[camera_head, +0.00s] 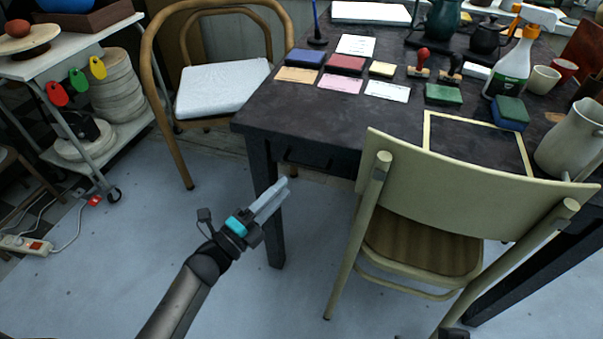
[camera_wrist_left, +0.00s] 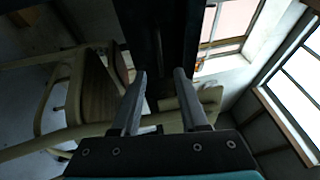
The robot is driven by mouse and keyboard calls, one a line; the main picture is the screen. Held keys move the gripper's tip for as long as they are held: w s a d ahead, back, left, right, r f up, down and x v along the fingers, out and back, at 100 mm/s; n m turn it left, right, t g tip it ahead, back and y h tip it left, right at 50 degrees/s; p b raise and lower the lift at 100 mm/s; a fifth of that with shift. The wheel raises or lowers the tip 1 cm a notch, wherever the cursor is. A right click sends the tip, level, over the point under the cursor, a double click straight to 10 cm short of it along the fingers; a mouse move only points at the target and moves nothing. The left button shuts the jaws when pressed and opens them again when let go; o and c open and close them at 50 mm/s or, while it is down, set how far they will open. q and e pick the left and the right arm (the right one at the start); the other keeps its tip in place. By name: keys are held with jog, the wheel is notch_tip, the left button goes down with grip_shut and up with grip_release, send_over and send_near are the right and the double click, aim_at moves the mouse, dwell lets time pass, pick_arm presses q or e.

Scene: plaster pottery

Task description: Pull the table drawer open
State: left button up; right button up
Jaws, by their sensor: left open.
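The dark table (camera_head: 290,108) has a drawer in its front side, with a dark handle (camera_head: 305,160) near the left corner. The drawer looks shut. My left gripper (camera_head: 284,190) is in front of and below the handle, apart from it, beside the table's front left leg (camera_head: 268,215). In the left wrist view, its two fingers (camera_wrist_left: 158,88) are apart with nothing gripped between them. A dark part of the table (camera_wrist_left: 165,35) shows beyond them. Only small dark parts, perhaps of my right gripper, show at the head view's bottom edge.
A cream chair (camera_head: 470,180) stands at the table front, right of the handle. A wooden armchair (camera_head: 222,88) stands at the table's left. Ink pads, cards, stamps and a spray bottle (camera_head: 512,68) lie or stand on the table.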

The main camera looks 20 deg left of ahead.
pick_arm(q)
jog(key=b+x, duration=0.1)
jog(key=x, duration=0.6)
jog(key=shift+w, duration=0.15)
pick_arm(e)
jog(key=shift+w+a+r+t+y, duration=0.25)
jog(key=shift+w+a+t, duration=0.25)
jog(key=shift+a, duration=0.05)
jog(key=shift+w+a+r+t+y, duration=0.2)
jog(key=shift+w+a+t+y, duration=0.05)
jog(key=shift+w+a+t, duration=0.25)
pick_arm(q)
jog(key=shift+c, duration=0.2)
grip_shut()
